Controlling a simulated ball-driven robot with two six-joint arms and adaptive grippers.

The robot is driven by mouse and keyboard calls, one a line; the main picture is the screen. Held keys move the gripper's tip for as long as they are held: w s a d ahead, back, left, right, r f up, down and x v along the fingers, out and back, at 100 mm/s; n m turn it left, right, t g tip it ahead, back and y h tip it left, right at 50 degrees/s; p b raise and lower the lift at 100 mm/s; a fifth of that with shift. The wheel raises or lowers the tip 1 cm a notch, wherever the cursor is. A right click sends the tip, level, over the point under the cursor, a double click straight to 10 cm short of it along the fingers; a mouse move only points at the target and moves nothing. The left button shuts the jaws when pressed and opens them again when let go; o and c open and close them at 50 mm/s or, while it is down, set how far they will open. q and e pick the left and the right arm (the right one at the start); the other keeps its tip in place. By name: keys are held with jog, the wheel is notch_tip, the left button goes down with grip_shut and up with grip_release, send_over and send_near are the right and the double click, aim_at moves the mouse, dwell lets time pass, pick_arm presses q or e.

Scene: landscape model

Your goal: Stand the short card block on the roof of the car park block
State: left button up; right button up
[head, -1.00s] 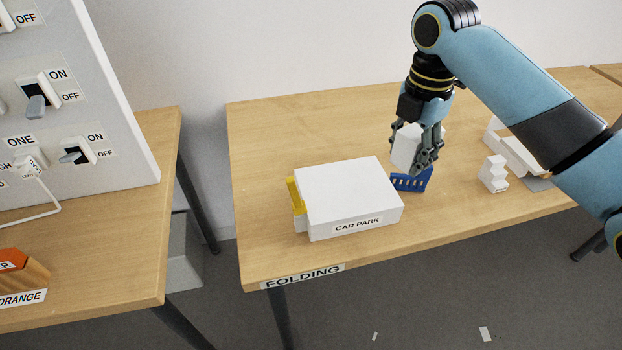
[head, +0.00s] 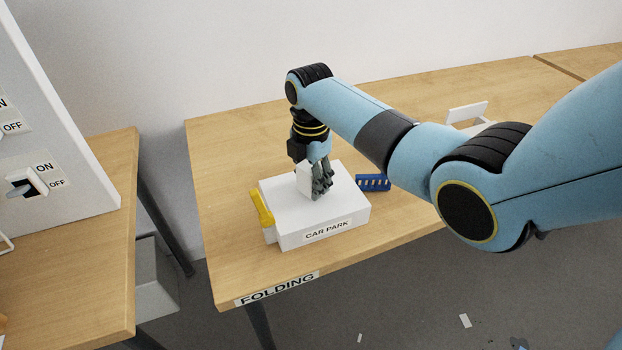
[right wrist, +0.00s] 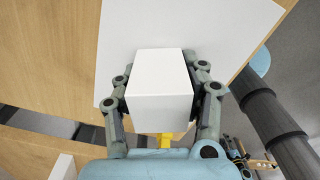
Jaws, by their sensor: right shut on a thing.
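The car park block (head: 338,211) is a wide white box labelled CAR PARK, standing on the table marked FOLDING. My right gripper (head: 319,190) is over its roof and shut on the short card block (head: 304,178), a small white block. In the right wrist view the short card block (right wrist: 148,78) sits between both fingers, with the white roof of the car park block (right wrist: 180,22) behind it. The card block is upright at or just above the roof; I cannot tell whether it touches. My left gripper is not in view.
A yellow piece (head: 262,207) stands against the car park block's left side. A blue slotted piece (head: 373,182) lies by its right side. A white piece (head: 467,111) is farther right, partly behind my arm. A switch panel (head: 60,130) stands on the left table.

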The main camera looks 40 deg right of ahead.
aim_at(311, 165)
jog(key=o, duration=0.8)
jog(key=shift+f, duration=0.1)
notch_tip(311, 165, up, 12)
jog(key=shift+r, duration=0.15)
dwell(0.5)
